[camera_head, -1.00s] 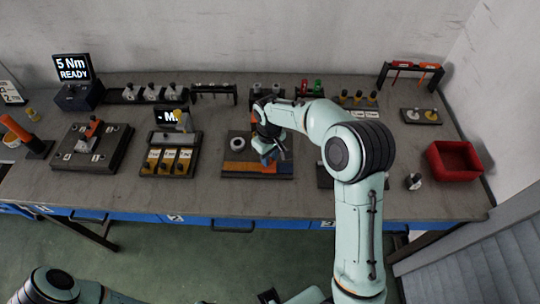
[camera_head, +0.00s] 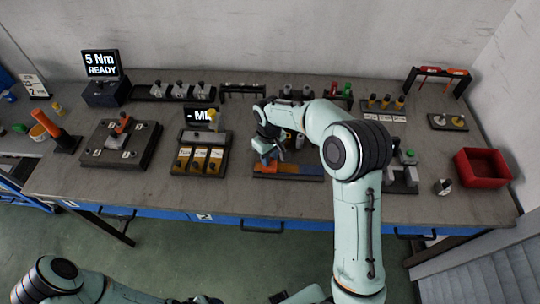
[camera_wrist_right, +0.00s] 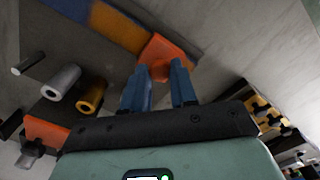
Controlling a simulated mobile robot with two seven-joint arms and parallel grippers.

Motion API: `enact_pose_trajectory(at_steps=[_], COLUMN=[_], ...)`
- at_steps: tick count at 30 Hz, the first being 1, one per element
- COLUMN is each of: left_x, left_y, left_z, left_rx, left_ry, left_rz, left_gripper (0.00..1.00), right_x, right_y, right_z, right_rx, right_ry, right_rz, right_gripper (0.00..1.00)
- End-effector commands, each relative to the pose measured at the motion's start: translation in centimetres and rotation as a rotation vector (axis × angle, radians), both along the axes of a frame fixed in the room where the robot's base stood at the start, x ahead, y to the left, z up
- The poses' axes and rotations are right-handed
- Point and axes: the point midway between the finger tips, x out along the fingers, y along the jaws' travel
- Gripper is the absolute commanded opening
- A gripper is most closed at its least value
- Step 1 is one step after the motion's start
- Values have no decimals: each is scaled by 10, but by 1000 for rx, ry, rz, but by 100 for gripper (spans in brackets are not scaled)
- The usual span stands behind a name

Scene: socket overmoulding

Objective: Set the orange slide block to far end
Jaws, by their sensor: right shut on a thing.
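The orange slide block (camera_wrist_right: 170,50) shows in the right wrist view at one end of a flat strip with an orange-yellow part and a blue part. My right gripper (camera_wrist_right: 160,74) has its two blue fingers on either side of the block's small knob and is shut on it. In the head view my right gripper (camera_head: 267,158) is low over the left end of the slide board (camera_head: 312,178). The strip's orange-yellow part (camera_head: 290,168) lies just right of the gripper. My left gripper is not in view.
A silver cylinder (camera_wrist_right: 60,82) and a brass one (camera_wrist_right: 90,96) stand near the gripper in the wrist view. A fixture with yellow blocks (camera_head: 200,160) is close on the left. A red bin (camera_head: 482,168) stands at the right.

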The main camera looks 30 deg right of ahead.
Motion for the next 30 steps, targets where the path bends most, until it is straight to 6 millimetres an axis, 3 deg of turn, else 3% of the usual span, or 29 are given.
enact_pose_trajectory(at_steps=[4,5,6,7,15,19,23,30], left_x=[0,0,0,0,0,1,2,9], left_y=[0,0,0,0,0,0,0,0], left_z=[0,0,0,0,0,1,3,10], left_rx=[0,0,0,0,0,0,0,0], left_ry=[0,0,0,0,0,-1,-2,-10], left_rz=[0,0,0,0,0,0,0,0], left_gripper=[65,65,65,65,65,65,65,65], right_x=[3,3,3,3,2,2,2,3], right_y=[5,6,5,5,3,3,3,3], right_z=[1,1,1,1,1,10,32,89], right_rx=[9,10,10,9,6,5,6,6], right_ry=[-11,-11,-10,-10,-7,-9,-11,-12], right_rz=[5,5,5,5,2,2,2,3], right_gripper=[0,37,50,52,52,52,52,52])
